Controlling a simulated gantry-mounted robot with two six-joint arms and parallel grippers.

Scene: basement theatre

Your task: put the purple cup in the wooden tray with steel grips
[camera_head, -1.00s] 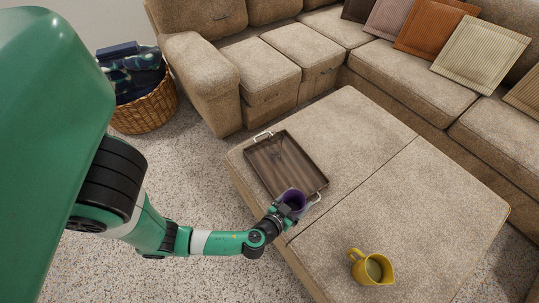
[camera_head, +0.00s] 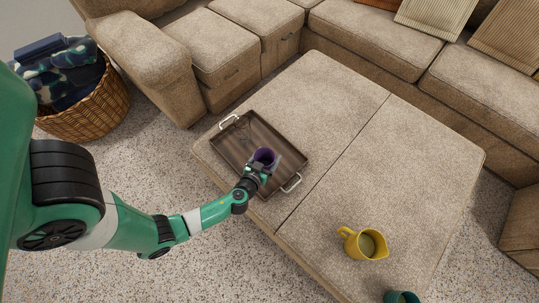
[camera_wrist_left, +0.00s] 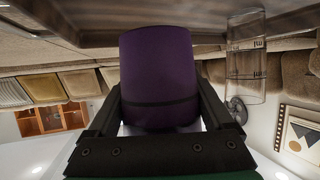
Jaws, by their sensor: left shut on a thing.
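The wooden tray (camera_head: 232,157) is dark brown with a steel grip at each end and lies on the beige ottoman. My left gripper (camera_head: 258,168) is shut on the purple cup (camera_head: 265,157). In the head view the cup overlaps the tray's right part; I cannot tell whether it touches the tray floor. In the left wrist view the purple cup (camera_wrist_left: 158,75) sits between the fingers of my left gripper (camera_wrist_left: 160,110), with the dark tray surface (camera_wrist_left: 100,38) close beyond it.
A clear cylinder (camera_wrist_left: 246,70) with dark marks is beside the cup in the left wrist view. A yellow pitcher (camera_head: 365,244) stands on the ottoman (camera_head: 400,170), and a teal round item (camera_head: 402,297) is cut off at the bottom edge. A sofa and wicker basket (camera_head: 90,110) surround it.

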